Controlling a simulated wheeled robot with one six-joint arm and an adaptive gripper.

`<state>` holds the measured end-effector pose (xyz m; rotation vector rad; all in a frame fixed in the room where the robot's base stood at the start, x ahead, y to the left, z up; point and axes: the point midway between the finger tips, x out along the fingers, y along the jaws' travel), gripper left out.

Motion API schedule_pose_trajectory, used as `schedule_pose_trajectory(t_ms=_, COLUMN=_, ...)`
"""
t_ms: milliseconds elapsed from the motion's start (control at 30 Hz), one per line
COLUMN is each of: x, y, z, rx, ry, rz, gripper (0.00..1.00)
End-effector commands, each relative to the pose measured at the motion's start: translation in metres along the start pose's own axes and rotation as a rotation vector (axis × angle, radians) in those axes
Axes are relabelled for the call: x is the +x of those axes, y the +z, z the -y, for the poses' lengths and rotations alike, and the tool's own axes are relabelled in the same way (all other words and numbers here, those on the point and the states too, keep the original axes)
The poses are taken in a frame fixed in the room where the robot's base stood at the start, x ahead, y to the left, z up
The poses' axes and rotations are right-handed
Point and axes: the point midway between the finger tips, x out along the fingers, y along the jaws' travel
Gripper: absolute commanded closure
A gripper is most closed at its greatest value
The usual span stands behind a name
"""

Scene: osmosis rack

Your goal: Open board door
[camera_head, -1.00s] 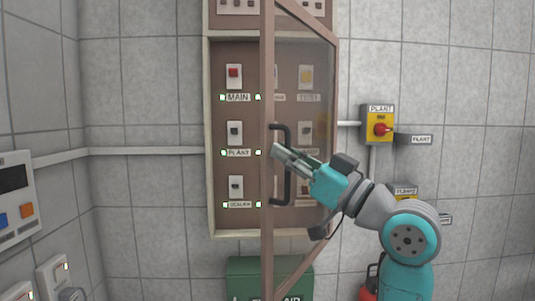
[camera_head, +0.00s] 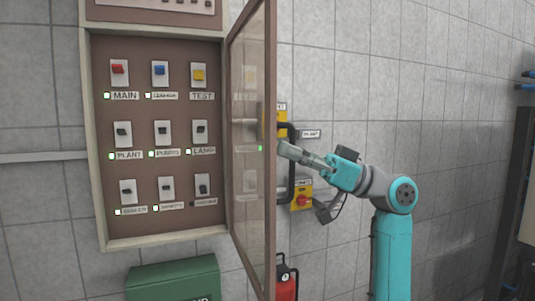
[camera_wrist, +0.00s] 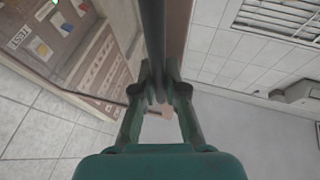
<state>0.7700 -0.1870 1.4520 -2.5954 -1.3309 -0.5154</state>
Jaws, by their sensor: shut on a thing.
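The board door (camera_head: 252,150) is a brown frame with a glass pane. It stands swung out to the right of the board (camera_head: 180,232), hinged on the board's right side. Its black bar handle (camera_head: 291,160) is on the door's free edge. My gripper (camera_head: 284,150) reaches in from the right and is shut on the handle. In the wrist view the dark handle (camera_wrist: 153,40) runs down between the fingers of my gripper (camera_wrist: 158,92). The board's switches, labelled MAIN, PLANT, TEST and others, are uncovered.
A green box (camera_head: 172,278) is below the board. A red fire extinguisher (camera_head: 287,280) stands beneath the door's right edge. A yellow box with a red knob (camera_head: 302,198) is on the wall behind my gripper. A dark upright frame (camera_head: 510,190) is at the far right.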

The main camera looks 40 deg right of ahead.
Motion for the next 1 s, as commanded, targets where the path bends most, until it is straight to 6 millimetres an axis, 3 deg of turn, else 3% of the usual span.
schedule_pose_trajectory(t_ms=233, x=-0.02, y=-0.007, z=-0.01, rx=0.001, ry=0.0, rz=0.001, gripper=1.0)
schedule_pose_trajectory(t_ms=700, x=-0.022, y=-0.008, z=-0.011, rx=0.001, ry=-0.001, rz=0.002, gripper=1.0)
schedule_pose_trajectory(t_ms=733, x=-0.022, y=-0.008, z=-0.011, rx=0.001, ry=-0.001, rz=0.002, gripper=0.84)
schedule_pose_trajectory(t_ms=800, x=-0.022, y=-0.008, z=-0.011, rx=0.001, ry=-0.001, rz=0.002, gripper=0.67)
schedule_pose_trajectory(t_ms=833, x=-0.022, y=-0.008, z=-0.011, rx=0.001, ry=-0.001, rz=0.002, gripper=0.63)
schedule_pose_trajectory(t_ms=1000, x=-0.022, y=-0.009, z=-0.011, rx=0.001, ry=0.0, rz=0.001, gripper=0.63)
